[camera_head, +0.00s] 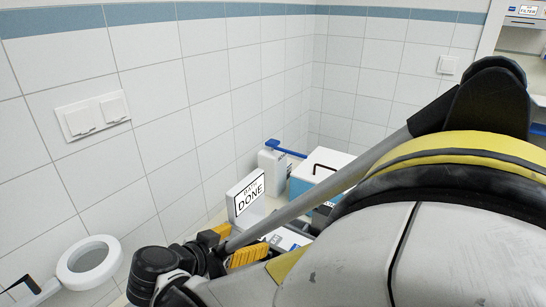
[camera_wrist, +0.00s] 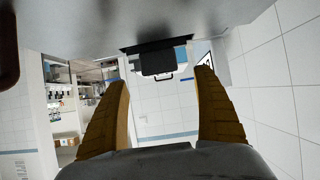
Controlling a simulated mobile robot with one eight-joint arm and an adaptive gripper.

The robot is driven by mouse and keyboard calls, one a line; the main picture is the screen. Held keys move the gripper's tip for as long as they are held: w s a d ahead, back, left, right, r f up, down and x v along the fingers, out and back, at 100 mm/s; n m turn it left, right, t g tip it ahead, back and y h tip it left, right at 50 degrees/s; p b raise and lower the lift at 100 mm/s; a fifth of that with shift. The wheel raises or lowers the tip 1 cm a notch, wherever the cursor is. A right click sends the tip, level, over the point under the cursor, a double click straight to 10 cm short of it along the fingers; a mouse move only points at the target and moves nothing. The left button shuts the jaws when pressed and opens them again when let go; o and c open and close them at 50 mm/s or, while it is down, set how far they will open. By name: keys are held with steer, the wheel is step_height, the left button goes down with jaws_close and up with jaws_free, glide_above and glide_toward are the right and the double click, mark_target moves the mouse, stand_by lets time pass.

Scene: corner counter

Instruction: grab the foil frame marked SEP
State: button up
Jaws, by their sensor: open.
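I cannot make out a foil frame marked SEP in either view. My gripper (camera_head: 235,244) is low in the middle of the head view, partly hidden by my own arm. Its yellow fingers stand apart with a gap between them in the wrist view (camera_wrist: 162,78). No held thing shows between them. A black block (camera_wrist: 157,62) appears beyond the fingertips in the wrist view, against a broad grey surface; I cannot tell what it is. A white device with a sign reading DONE (camera_head: 250,195) stands just beyond the gripper in the head view.
A white and blue box with a dark handle (camera_head: 318,172) stands in the tiled corner. Beside it is a white container with a blue lever (camera_head: 271,162). A round magnifier-like ring (camera_head: 89,262) is at lower left. Shelves (camera_wrist: 66,112) show left in the wrist view.

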steer(key=b+x, duration=0.1)
steer(key=x, duration=0.4)
steer(key=shift+w+f, duration=0.1)
steer(key=shift+f, duration=0.2)
steer(key=c, duration=1.4)
steer(key=shift+r, duration=0.2)
steer(key=shift+c, duration=0.2)
